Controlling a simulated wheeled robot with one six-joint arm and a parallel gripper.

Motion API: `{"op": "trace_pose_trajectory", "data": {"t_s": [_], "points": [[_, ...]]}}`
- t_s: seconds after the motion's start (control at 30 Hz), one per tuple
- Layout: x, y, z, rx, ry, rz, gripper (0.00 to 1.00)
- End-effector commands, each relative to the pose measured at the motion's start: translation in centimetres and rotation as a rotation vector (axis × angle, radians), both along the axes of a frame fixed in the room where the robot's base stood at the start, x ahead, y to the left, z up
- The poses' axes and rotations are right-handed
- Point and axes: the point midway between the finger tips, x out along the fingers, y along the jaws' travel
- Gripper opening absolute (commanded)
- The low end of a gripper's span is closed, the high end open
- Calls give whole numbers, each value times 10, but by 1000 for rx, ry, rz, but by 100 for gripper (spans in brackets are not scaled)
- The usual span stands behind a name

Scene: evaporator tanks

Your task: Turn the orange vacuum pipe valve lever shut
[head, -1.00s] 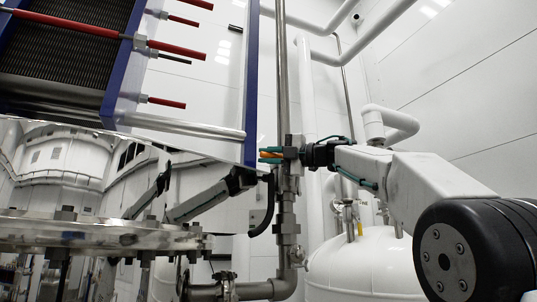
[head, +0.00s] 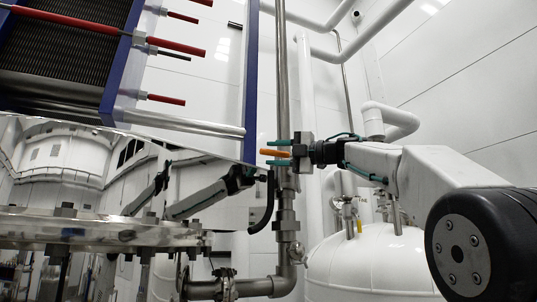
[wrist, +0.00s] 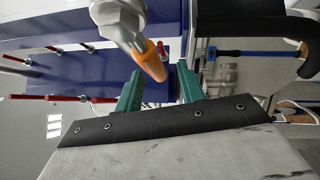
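The orange valve lever (head: 275,153) shows in the head view in front of the upright steel pipe, between the two teal fingers of my gripper (head: 279,152). It looks roughly level there, across the pipe's line. In the wrist view the orange lever (wrist: 150,60) slants down from a metal hub (wrist: 120,20), its tip between the fingers of my gripper (wrist: 160,78). The fingers stand apart, with a gap on each side of the lever. Whether either finger touches it cannot be told. Most of the valve body is hidden in the head view.
A blue-framed plate stack with red rods (head: 175,50) is at upper left. A shiny tank (head: 100,235) is at lower left, a white tank (head: 365,265) at lower right.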

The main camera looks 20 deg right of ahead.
Motion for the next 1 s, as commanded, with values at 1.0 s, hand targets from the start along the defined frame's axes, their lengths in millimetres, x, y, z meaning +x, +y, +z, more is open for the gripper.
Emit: {"op": "trace_pose_trajectory", "data": {"t_s": [1.0], "points": [[-34, -36, -3, 22, -7, -7, 39]]}}
